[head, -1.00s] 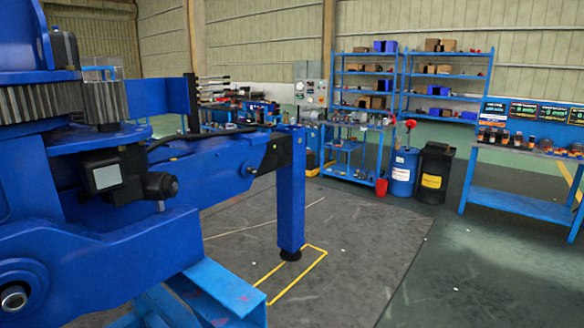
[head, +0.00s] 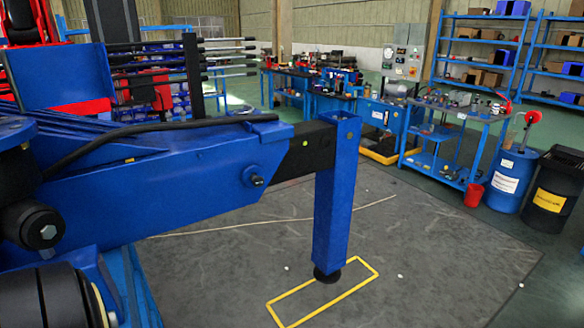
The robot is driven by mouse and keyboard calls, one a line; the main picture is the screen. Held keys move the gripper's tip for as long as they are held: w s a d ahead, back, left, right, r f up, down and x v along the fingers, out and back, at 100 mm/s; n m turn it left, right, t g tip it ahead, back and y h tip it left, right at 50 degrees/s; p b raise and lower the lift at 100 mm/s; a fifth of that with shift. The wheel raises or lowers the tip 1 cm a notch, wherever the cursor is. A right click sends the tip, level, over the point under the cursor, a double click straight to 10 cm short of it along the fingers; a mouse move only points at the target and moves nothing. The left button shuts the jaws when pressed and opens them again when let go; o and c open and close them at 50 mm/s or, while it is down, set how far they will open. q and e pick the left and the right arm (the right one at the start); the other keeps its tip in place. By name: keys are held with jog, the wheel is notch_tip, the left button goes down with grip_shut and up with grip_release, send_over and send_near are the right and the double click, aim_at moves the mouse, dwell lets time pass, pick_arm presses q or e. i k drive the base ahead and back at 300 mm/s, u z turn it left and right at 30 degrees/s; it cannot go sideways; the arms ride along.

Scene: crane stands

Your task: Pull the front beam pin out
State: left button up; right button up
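The blue crane beam (head: 150,165) reaches from the left side of the head view toward the middle. A black inner beam (head: 308,148) comes out of its end and joins an upright blue stabiliser leg (head: 336,200). A pin with a dark end (head: 256,180) sits in a round blue boss on the beam's side near its outer end. The leg's black foot (head: 327,274) is at the floor inside a yellow marked rectangle. Neither of my grippers is in view.
Blue shelves (head: 480,60) and a tool cart (head: 450,140) stand at the back right. A blue drum (head: 510,178), a black drum (head: 552,200) and a red bucket (head: 473,195) stand at the right. The grey floor (head: 420,250) right of the leg is clear.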

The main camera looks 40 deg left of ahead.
aim_at(258, 181)
jog(key=u, duration=0.7)
jog(key=i, duration=1.6)
jog(key=u, duration=0.8)
